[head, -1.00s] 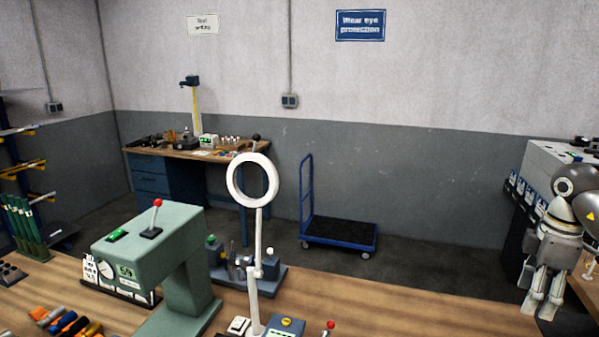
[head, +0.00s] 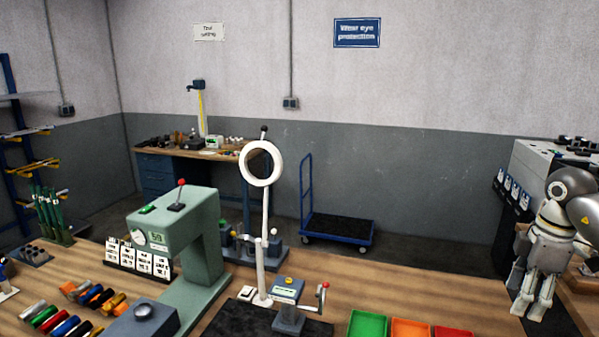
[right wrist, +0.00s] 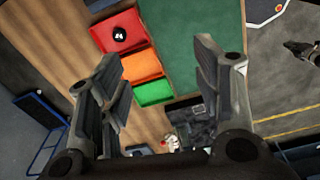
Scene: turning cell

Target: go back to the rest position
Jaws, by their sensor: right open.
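My right gripper (head: 533,308) is at the right edge of the head view, over the right part of the wooden bench (head: 415,296), with its fingers pointing down. In the right wrist view my right gripper (right wrist: 158,68) has its two fingers wide apart, with nothing between them. My left gripper is not in the head view.
Green (head: 367,324), orange (head: 412,329) and red (head: 453,332) bins stand at the bench's front. The red bin (right wrist: 112,22) holds a dark round thing in the wrist view. A green press (head: 190,225) and a white ring lamp (head: 262,164) rise mid-bench. A blue trolley (head: 337,228) stands behind.

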